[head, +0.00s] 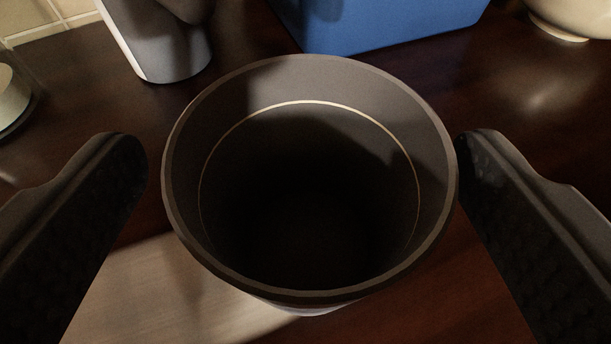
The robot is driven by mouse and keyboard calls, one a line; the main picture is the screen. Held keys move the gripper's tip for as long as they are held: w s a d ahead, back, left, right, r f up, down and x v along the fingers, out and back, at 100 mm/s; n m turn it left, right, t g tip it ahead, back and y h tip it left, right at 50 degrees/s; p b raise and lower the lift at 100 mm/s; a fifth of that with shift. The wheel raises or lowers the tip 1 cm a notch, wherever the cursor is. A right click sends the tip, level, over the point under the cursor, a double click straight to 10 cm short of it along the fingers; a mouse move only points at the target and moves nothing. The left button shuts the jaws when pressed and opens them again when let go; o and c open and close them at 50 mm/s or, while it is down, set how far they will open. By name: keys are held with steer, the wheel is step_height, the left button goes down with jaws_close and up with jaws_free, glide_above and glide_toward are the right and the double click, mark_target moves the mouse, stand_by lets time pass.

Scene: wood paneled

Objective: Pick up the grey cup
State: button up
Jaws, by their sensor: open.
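The grey cup (310,80) stands upright in the middle of the head view, seen from above with its mouth towards me. Its inside is dark and looks empty, with a thin light ring below the rim. My gripper (303,160) is open, with one dark finger on each side of the cup. The right finger's tip is very close to the rim; I cannot tell whether it touches. The left finger has a small gap to the rim. Most of the cup's outer wall is hidden below the rim.
A blue box (390,25) stands just behind the cup. A grey and white container (155,45) is at the back left, a glass item (12,95) at the left edge, and a cream bowl (565,18) at the back right. Dark wooden surface (535,110) is clear at right.

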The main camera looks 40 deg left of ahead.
mark_target(303, 113)
steer(key=shift+x, duration=1.8)
steer(key=shift+d, duration=0.1)
steer(key=c, duration=1.1)
steer(key=shift+r, duration=0.15)
